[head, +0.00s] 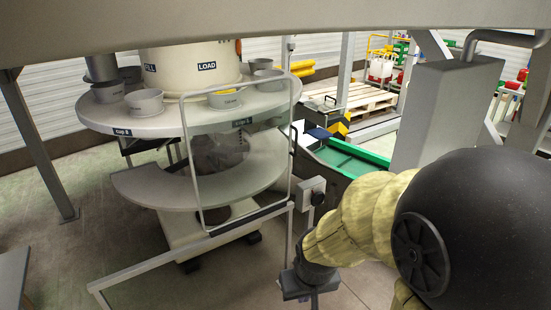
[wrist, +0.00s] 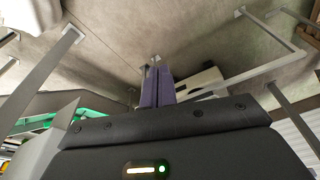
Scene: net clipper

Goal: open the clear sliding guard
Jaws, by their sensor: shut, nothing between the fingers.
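The clear sliding guard (head: 183,150) is a see-through panel in a pale rounded frame. It stands upright in front of the right part of the round cup table in the head view. A small dark handle (head: 291,139) shows at its right edge. My gripper (wrist: 157,75) shows two purple fingers close together in the wrist view, with nothing held. In the head view my wrist end is low, right of and below the guard and apart from it. The fingertips are not clear there.
A pale rail (head: 190,248) runs below the guard. A grey control box (head: 312,192) with a dark knob stands between guard and arm. The round table (head: 150,122) bears several grey cups. A green conveyor (head: 350,160) lies behind. Open floor is at lower left.

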